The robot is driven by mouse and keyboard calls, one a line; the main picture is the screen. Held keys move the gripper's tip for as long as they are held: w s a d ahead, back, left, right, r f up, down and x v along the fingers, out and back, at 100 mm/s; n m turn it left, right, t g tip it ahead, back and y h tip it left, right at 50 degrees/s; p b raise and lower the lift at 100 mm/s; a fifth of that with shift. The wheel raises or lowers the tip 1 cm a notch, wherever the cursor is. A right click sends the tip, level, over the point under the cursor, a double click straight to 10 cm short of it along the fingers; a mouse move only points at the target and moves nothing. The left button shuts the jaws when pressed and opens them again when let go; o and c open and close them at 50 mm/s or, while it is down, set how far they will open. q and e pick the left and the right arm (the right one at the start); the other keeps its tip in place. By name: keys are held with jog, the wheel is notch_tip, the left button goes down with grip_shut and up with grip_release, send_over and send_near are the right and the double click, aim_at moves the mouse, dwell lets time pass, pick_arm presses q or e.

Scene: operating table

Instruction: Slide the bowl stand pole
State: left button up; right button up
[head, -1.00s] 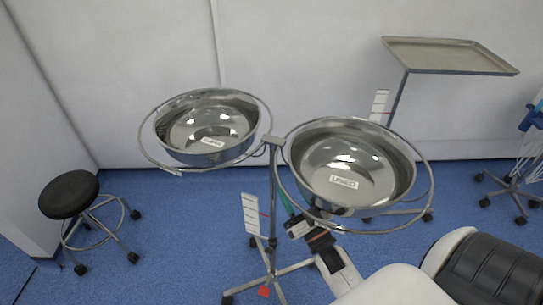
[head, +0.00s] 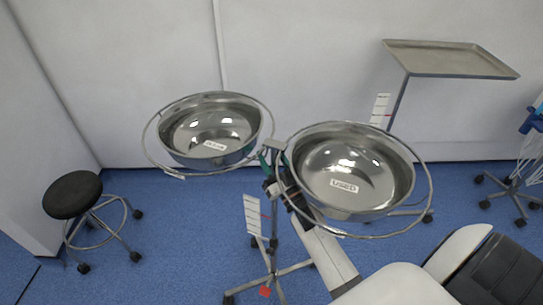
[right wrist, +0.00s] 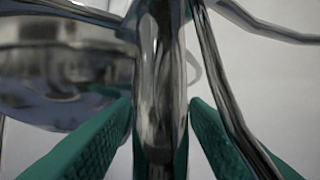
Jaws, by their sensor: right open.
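The bowl stand has a thin metal pole (head: 274,228) rising from a wheeled base to a crossbar. Two wire rings at the top hold steel bowls: the left bowl (head: 190,142) and the right bowl (head: 315,175), labelled USED. My right gripper (head: 272,163) is at the upper pole, just under the crossbar and between the bowls, partly hidden by the right ring. In the right wrist view its green fingers stand open on either side of the shiny pole (right wrist: 160,75). I cannot tell whether they touch it. My left gripper is not in view.
A white scale marker (head: 252,215) is beside the pole. A tray stand (head: 450,58) with another marker (head: 380,108) stands at the back right. A black stool (head: 72,194) is at the left. Blue floor between stool and stand is free.

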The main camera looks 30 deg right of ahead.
grip_shut()
notch_tip(320, 180, down, 10)
jog(key=b, duration=0.7)
grip_release()
jog(key=shift+r, duration=0.15)
jog(key=shift+s, duration=0.1)
